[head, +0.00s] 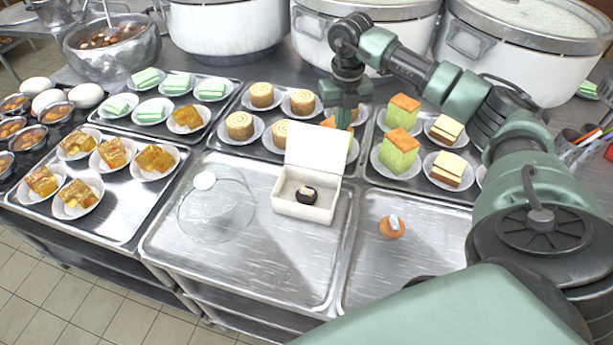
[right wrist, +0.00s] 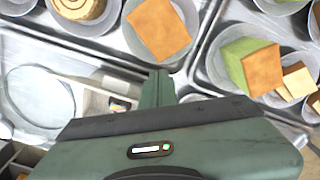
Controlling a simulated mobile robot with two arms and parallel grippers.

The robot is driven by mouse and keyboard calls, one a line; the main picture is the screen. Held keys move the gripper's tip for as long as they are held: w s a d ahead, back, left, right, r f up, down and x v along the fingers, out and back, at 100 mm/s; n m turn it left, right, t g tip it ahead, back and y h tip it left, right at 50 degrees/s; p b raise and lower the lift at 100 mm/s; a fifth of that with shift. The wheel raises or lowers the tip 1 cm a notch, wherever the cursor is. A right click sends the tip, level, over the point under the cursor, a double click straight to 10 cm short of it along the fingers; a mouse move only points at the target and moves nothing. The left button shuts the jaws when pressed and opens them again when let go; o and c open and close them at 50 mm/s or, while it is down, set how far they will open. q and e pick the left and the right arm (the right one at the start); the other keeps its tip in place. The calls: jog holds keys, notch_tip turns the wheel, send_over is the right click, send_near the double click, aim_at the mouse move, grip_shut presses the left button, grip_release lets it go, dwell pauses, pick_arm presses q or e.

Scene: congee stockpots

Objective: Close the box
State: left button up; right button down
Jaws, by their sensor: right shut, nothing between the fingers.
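A white box (head: 305,211) stands on the middle metal tray with its lid (head: 313,150) raised at the back. Inside lies a dark round item (head: 306,194) with a pale top. My right gripper (head: 343,118) points down just behind the upper right of the lid, above the plated cakes. Its fingers are shut and empty; whether they touch the lid I cannot tell. In the right wrist view the shut fingers (right wrist: 160,88) show at the centre, with part of the box (right wrist: 92,98) to their left. My left gripper is not in view.
A clear round glass lid (head: 216,207) lies left of the box on the tray (head: 262,286). Plates of rolls and green-and-orange cakes (head: 399,152) stand behind and to the right. A small brown item (head: 391,228) lies on the right tray. Large pots (head: 365,38) line the back.

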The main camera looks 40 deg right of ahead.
aim_at(337, 143)
jog(key=s+a+p, duration=0.1)
jog(key=s+a, duration=0.4)
jog(key=a, duration=0.1)
jog(key=shift+a, duration=0.15)
dwell(1.9)
dwell(1.0)
jog(key=shift+w+d+b, duration=0.3)
jog(key=shift+w+d, duration=0.95)
jog(key=shift+d, duration=0.3)
notch_tip(337, 143, up, 8)
jog(key=p, duration=0.6)
